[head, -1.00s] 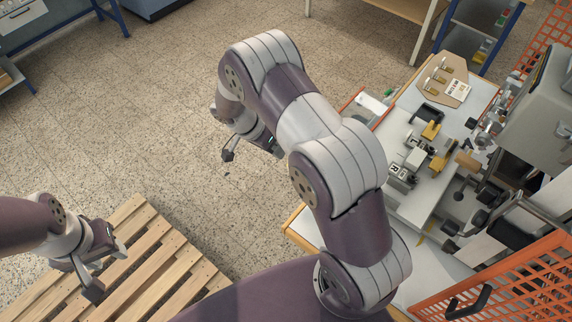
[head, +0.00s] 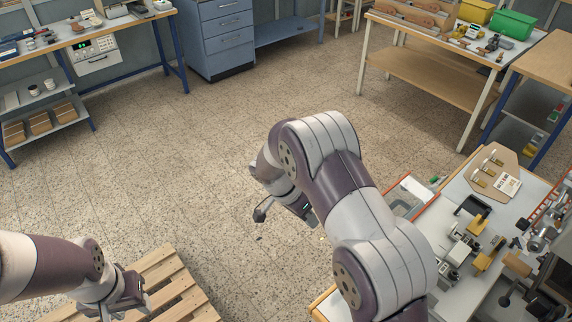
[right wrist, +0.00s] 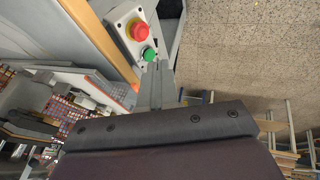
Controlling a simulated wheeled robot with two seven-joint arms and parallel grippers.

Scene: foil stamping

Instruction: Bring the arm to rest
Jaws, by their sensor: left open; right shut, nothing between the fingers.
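My right arm (head: 345,190) is bent over the floor, left of the stamping bench, in the head view. Its gripper (head: 263,210) hangs over bare floor and is partly hidden by the arm. In the right wrist view the right gripper (right wrist: 156,85) is shut with nothing between its fingers. My left gripper (head: 125,305) is low at the left above a wooden pallet, open and empty, its tips near the bottom edge of the head view.
The stamping bench (head: 455,205) stands at the right with a tag board (head: 490,175) and press parts. A red and a green button (right wrist: 140,32) show in the right wrist view. The pallet (head: 175,290) lies lower left. Open floor (head: 190,150) fills the middle.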

